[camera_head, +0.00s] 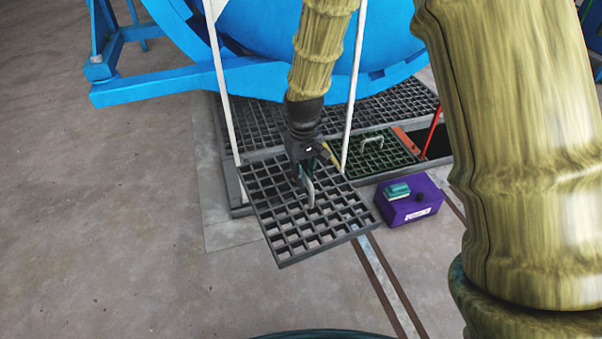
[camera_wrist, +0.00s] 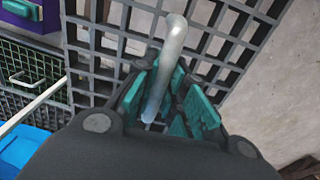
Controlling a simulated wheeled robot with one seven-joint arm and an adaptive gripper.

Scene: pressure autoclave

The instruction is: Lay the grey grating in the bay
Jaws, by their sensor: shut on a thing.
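The grey grating (camera_head: 322,249) hangs from my gripper (camera_head: 307,178), low over the floor in front of the blue vessel. It looks slightly tilted, and whether it touches anything below cannot be told. My gripper is shut on the grating's pale upright handle (camera_head: 311,193). In the wrist view the handle (camera_wrist: 166,70) rises between the teal finger pads (camera_wrist: 168,108). A dark open bay (camera_head: 436,143) shows at the right, beside the green grating (camera_head: 388,155). Whether another opening lies beneath the held grating is hidden.
Two white uprights (camera_head: 222,85) (camera_head: 354,85) stand just behind the held grating. A purple box (camera_head: 425,197) with a teal handle sits to its right. A red post (camera_head: 432,130) stands by the dark bay. Concrete floor (camera_head: 110,220) at left is clear.

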